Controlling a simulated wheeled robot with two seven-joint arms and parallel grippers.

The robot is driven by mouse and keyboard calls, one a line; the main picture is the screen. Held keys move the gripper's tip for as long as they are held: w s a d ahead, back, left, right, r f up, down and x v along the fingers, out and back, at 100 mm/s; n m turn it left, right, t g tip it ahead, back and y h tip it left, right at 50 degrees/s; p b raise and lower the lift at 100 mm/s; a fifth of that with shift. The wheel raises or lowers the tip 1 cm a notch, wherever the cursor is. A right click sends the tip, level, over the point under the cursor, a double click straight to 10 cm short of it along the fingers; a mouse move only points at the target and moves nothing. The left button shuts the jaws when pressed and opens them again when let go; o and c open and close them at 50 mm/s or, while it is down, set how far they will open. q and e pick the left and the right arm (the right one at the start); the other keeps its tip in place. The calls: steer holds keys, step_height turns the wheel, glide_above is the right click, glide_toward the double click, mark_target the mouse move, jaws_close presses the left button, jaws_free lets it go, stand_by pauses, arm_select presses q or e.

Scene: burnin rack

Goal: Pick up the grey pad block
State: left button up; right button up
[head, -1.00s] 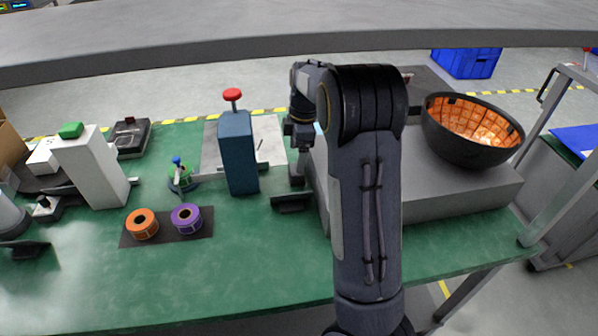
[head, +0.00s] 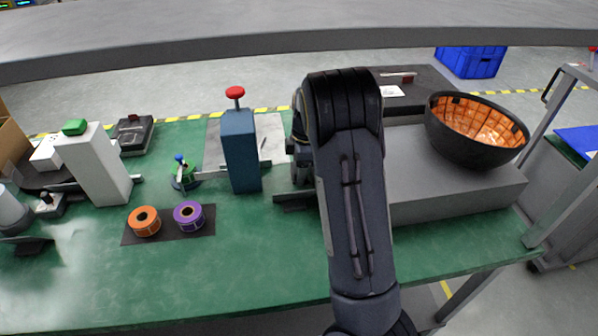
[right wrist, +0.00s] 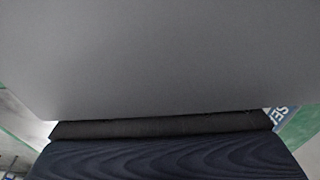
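I cannot pick out the grey pad block with certainty. A plain grey surface (right wrist: 150,60) fills most of the right wrist view, very close to the camera; I cannot tell whether it is the block or the grey platform. Below it are a thin black strip (right wrist: 160,127) and a dark blue, wavy-grained surface (right wrist: 165,160). In the head view my right gripper (head: 298,182) is low over the green table, between the blue tower and the grey platform. My arm hides much of it, so its opening and any hold are unclear. I do not see my left gripper.
The blue tower (head: 241,155) with a red knob stands just left of my right gripper. The grey platform (head: 450,195) to the right carries a black bowl (head: 452,145), orange inside. Orange (head: 145,222) and purple (head: 188,216) rolls lie on a dark mat. The front table strip is clear.

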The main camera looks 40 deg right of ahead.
steer(key=c, duration=0.3)
steer(key=shift+r, duration=0.1)
steer(key=shift+c, duration=0.2)
steer(key=shift+r, duration=0.65)
steer(key=shift+w+r, duration=0.2)
steer(key=shift+r, duration=0.9)
steer(key=p, duration=0.2)
glide_toward(271, 142)
steer(key=s+f, duration=0.1)
steer(key=s+a+f, duration=0.1)
steer(key=s, duration=0.1)
steer(key=shift+s+a+f, duration=0.15)
steer(key=shift+a+f, duration=0.05)
steer(key=shift+f, duration=0.2)
steer(key=shift+w, duration=0.4)
steer(key=w+p, duration=0.1)
steer(key=p, duration=0.2)
steer(key=w+p, duration=0.1)
steer(key=p, duration=0.6)
steer(key=shift+w+d+r, duration=0.25)
steer(key=shift+w+r, duration=0.05)
steer(key=shift+w, duration=0.1)
steer(key=shift+w+f+p, duration=0.1)
steer(key=shift+f+p, duration=0.25)
steer(key=shift+p, duration=0.75)
